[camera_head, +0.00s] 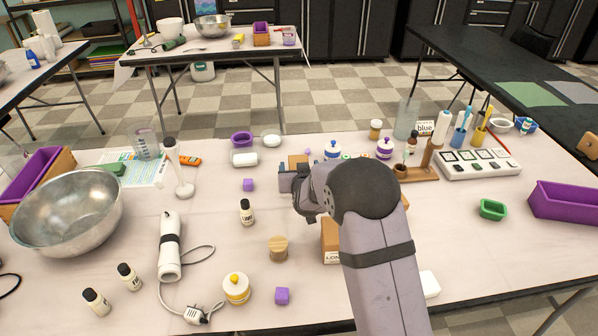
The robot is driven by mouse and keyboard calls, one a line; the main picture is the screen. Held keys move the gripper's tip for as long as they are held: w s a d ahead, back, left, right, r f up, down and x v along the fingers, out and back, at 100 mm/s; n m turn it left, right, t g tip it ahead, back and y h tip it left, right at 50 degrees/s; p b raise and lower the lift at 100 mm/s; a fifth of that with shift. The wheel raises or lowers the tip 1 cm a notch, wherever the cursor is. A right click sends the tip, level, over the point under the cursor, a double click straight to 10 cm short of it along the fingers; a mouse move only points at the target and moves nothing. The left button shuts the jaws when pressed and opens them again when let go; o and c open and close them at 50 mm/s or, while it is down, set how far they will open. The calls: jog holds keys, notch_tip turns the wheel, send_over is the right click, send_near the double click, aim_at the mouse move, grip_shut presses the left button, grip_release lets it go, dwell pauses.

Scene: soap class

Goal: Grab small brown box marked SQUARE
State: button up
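My gripper (290,182) hangs over the middle of the table, at the end of my arm. Its fingers are mostly hidden by the wrist, so I cannot tell whether it is open or shut. A brown box (330,238) with a label that starts "LON" stands behind my arm, partly hidden by it. A small brown piece (298,160) shows just beyond my gripper, mostly covered; I cannot read any marking on it. Another bit of brown shows at the right edge of my arm. No label reading SQUARE is legible.
A metal bowl (68,213) is far left. A wooden stand (418,174) is close on the right. A green mould (492,209) lies further right.

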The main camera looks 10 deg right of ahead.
aim_at(298, 160)
jog(key=shift+w+f, duration=0.25)
jog(key=shift+w, duration=0.45)
jog(key=shift+w, duration=0.1)
jog(key=shift+p+x, duration=0.65)
jog(key=shift+x, duration=1.85)
jog(key=c, duration=1.3)
jog(key=shift+r, duration=0.1)
